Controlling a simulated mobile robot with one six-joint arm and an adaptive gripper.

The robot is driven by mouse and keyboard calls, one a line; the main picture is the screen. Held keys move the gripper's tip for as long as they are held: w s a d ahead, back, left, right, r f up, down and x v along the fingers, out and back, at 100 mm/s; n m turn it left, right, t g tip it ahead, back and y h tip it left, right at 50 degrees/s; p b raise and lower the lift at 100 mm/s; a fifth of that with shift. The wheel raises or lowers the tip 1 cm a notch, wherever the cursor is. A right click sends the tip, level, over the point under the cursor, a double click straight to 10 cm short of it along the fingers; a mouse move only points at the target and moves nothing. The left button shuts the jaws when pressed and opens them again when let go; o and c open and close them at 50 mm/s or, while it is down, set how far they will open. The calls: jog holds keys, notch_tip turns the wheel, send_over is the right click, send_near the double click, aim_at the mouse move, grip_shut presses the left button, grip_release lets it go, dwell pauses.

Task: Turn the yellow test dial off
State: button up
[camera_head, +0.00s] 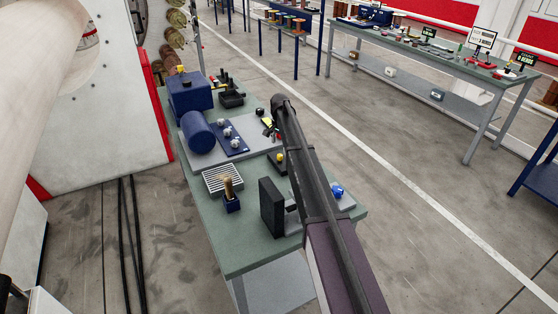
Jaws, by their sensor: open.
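A small yellow knob (280,157) sits on a dark block on the green workbench (245,262), just left of my arm. Another yellow piece (180,69) tops the blue box at the bench's far left corner. I cannot tell for sure which of the two is the test dial, nor how either is turned. My gripper (268,128) is small and partly hidden at the far end of my arm, over the grey plate beyond the nearer yellow knob. It is open, and no held thing shows.
A blue cylinder (197,132), a blue panel with white knobs (234,142), a slatted grille (222,178), a wooden-handled tool in a blue holder (230,194) and a black upright bracket (271,206) crowd the bench. A blue knob (337,191) lies right of my arm. Open floor lies right.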

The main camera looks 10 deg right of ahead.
aim_at(280, 155)
jog(key=shift+f+b, duration=3.3)
jog(key=shift+f, duration=0.35)
grip_shut()
